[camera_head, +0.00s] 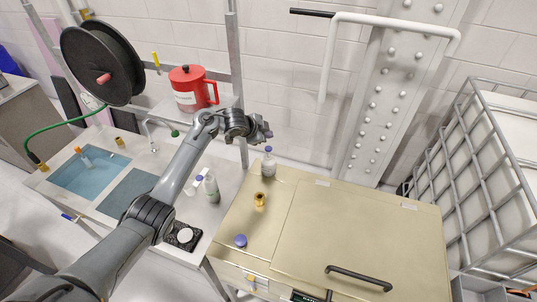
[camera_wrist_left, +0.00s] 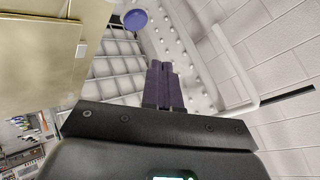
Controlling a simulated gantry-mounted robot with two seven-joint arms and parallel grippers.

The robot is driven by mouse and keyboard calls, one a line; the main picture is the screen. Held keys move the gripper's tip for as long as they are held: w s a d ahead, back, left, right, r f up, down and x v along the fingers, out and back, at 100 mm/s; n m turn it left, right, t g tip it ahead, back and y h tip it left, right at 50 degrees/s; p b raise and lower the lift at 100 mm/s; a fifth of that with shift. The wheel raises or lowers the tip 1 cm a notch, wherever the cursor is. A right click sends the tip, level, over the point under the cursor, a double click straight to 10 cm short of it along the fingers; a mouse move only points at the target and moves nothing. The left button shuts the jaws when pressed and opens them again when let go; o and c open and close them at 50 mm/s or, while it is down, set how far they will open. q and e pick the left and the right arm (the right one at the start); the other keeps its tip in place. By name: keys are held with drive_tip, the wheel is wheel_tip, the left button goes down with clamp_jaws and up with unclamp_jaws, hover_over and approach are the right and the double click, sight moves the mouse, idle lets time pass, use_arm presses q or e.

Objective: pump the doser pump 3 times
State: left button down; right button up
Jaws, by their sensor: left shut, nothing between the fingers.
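The doser pump (camera_head: 268,167) is a small pale bottle with a blue top, standing upright at the back left corner of the beige cabinet lid. My left gripper (camera_head: 266,132) is above it, with a visible gap between the fingers and the blue top. In the left wrist view the two dark fingers (camera_wrist_left: 163,72) are pressed together with nothing between them. A round blue-purple disc (camera_wrist_left: 135,19), which looks like the pump's top, shows beyond the fingertips and a little to their left. The pump's body is not clear in that view. My right gripper is not in view.
The cabinet top (camera_head: 330,215) is mostly free; a brass fitting (camera_head: 260,199) and a blue knob (camera_head: 240,240) are on it. A bottle (camera_head: 211,188) stands by the sink. A red jug (camera_head: 192,88) is on a shelf behind. A white pipe handle (camera_head: 390,24) is on the wall.

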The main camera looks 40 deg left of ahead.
sight(267, 150)
use_arm(q)
drive_tip(key=shift+f, duration=0.8)
drive_tip(key=shift+f+b, duration=0.5)
drive_tip(key=shift+f, duration=0.5)
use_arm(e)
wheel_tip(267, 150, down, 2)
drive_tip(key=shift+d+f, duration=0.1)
use_arm(q)
drive_tip(key=shift+f, duration=0.4)
idle(0.4)
drive_tip(key=shift+f, duration=0.15)
idle(0.5)
